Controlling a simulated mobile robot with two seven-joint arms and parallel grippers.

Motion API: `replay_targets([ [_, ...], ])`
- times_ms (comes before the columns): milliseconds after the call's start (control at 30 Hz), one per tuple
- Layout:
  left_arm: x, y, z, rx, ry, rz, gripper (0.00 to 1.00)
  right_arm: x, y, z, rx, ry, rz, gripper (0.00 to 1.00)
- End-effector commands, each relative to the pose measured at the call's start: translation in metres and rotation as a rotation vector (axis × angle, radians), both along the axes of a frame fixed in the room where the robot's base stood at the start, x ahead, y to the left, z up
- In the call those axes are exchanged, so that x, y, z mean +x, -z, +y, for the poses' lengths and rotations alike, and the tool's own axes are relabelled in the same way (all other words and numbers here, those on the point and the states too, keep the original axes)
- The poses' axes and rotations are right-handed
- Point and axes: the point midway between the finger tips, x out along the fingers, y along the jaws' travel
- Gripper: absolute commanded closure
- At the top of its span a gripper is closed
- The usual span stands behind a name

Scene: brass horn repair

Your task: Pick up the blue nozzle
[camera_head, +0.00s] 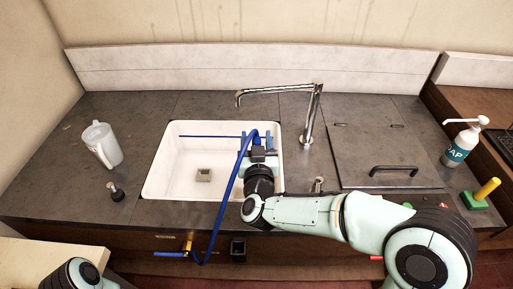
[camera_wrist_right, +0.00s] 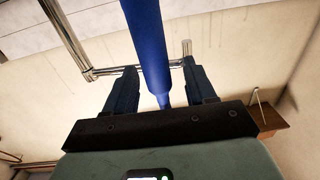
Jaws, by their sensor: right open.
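A blue hose (camera_head: 230,186) rises from below the counter front and arcs up to my right gripper (camera_head: 256,140). My right gripper is over the right part of the white sink (camera_head: 160,190), its fingers apart. In the right wrist view, a blue tapered piece, apparently the blue nozzle (camera_wrist_right: 148,45), passes between the two open fingers of my right gripper (camera_wrist_right: 163,85). I cannot tell whether they touch it. A thin blue rod (camera_head: 208,136) shows along the back of the sink, left of the gripper. My left gripper is out of view.
A chrome faucet (camera_head: 312,115) stands close to the right of my gripper. A small grey block (camera_head: 203,175) lies in the sink. A clear jug (camera_head: 102,145) stands left, a soap bottle (camera_head: 463,142) right. A dark panel with a handle (camera_head: 393,169) lies beside the faucet.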

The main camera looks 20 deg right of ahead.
Motion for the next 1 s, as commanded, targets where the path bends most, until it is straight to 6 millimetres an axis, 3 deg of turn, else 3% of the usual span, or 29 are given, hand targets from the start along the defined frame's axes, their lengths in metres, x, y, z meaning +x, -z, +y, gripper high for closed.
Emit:
replay_targets([
  [100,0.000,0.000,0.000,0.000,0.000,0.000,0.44,0.000,0.000,0.000,0.000,0.000,0.000,0.45],
  [167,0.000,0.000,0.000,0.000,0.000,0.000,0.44,0.000,0.000,0.000,0.000,0.000,0.000,0.61],
  [267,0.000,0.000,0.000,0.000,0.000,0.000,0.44,0.000,0.000,0.000,0.000,0.000,0.000,0.94],
  [300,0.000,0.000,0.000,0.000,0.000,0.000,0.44,0.000,0.000,0.000,0.000,0.001,0.000,0.99],
  [667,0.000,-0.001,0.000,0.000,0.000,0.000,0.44,0.000,-0.009,0.000,-0.001,0.001,-0.004,0.99],
  [833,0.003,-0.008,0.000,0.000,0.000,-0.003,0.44,0.000,-0.042,0.000,0.002,0.001,-0.009,0.99],
  [1000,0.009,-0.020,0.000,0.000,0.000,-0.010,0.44,0.000,-0.093,0.000,0.004,0.001,-0.010,0.99],
])
